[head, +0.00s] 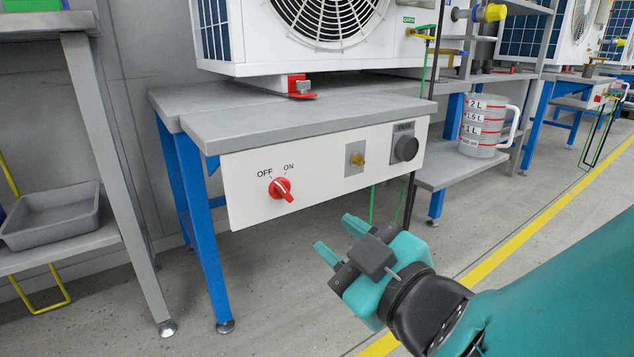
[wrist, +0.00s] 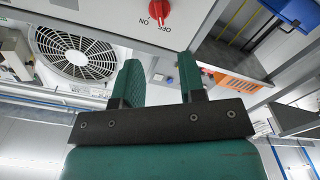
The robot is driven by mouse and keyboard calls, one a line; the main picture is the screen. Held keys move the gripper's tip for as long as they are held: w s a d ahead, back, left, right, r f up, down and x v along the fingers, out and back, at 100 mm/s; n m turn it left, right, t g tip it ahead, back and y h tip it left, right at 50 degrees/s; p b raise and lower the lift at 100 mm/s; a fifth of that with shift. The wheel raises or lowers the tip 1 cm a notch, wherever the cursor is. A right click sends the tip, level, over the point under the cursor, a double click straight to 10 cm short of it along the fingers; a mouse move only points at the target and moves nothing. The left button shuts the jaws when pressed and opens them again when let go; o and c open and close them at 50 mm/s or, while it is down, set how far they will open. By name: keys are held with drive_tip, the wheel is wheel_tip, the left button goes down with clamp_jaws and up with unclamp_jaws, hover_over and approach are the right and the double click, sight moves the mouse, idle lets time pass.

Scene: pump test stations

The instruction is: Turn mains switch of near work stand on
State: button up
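The near work stand (head: 300,118) has a grey top, blue legs and a white front panel (head: 235,195). Its mains switch (head: 281,189) is a red rotary knob at the panel's left, below the labels OFF (left) and ON (right). My gripper (head: 341,239) is open and empty, below and right of the switch, apart from the panel. Its two teal fingers show in the wrist view (wrist: 162,78).
A brass fitting (head: 357,159) and a dark round knob (head: 405,148) sit on the panel right of the switch. A fan unit (head: 310,35) stands on top. A shelf with a grey tray (head: 52,215) is at left. Green and black lines hang below the panel's right part.

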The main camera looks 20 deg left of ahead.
sight(288, 195)
drive_tip(key=p+x, duration=0.6)
drive_tip(key=x, duration=0.7)
drive_tip(key=shift+w, duration=0.2)
drive_tip(key=shift+w+a, duration=0.2)
drive_tip(key=shift+a, duration=0.1)
drive_tip(key=shift+c, duration=0.2)
clamp_jaws()
